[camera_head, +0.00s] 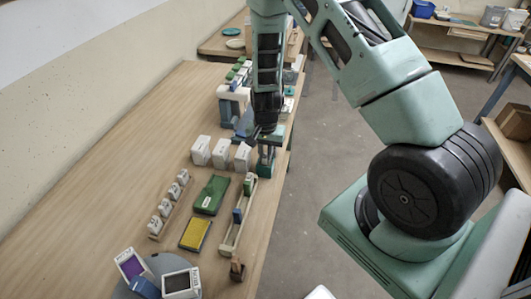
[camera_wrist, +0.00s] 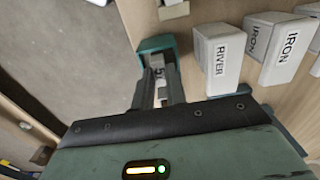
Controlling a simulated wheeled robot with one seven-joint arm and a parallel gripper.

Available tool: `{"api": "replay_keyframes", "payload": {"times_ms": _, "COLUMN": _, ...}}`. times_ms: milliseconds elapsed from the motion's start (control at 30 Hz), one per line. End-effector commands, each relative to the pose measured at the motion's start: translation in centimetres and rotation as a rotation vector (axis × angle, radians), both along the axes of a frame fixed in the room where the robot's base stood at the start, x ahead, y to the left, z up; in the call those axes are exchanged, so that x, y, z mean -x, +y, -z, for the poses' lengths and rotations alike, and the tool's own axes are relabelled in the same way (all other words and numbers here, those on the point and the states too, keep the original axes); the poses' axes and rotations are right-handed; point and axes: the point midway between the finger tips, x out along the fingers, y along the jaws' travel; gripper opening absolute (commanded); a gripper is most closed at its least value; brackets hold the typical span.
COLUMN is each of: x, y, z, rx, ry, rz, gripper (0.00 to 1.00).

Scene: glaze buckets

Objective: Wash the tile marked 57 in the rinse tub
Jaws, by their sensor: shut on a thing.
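My gripper (camera_wrist: 158,88) points down at the table's right edge and is shut on a small pale tile (camera_wrist: 158,73). Part of a dark marking, seemingly a 5, shows on the tile; the rest is hidden by the fingers. A teal tub (camera_wrist: 152,43) lies at the fingertips, and the tile is at or inside its opening; I cannot tell how deep. In the head view the teal tub (camera_head: 265,169) stands right of the white buckets, below my gripper (camera_head: 267,150). No label on the tub is readable, and its inside is hidden.
White buckets stand beside the tub: one marked RIVER (camera_wrist: 220,60) and others marked IRON (camera_wrist: 285,50). Nearer are a green tray (camera_head: 211,195), a yellow pad (camera_head: 195,234), a wooden rack (camera_head: 238,215) and a row of small white labelled items (camera_head: 168,208). The table's left side is clear.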

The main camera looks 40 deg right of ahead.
Motion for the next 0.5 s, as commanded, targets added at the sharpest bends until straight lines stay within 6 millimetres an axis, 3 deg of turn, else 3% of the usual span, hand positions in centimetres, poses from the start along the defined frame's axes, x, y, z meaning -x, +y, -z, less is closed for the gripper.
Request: {"api": "replay_keyframes", "payload": {"times_ms": 500, "x": 0.0, "y": 0.0, "z": -3.3, "rx": 0.0, "ry": 0.0, "rz": 0.0, "gripper": 0.0}}
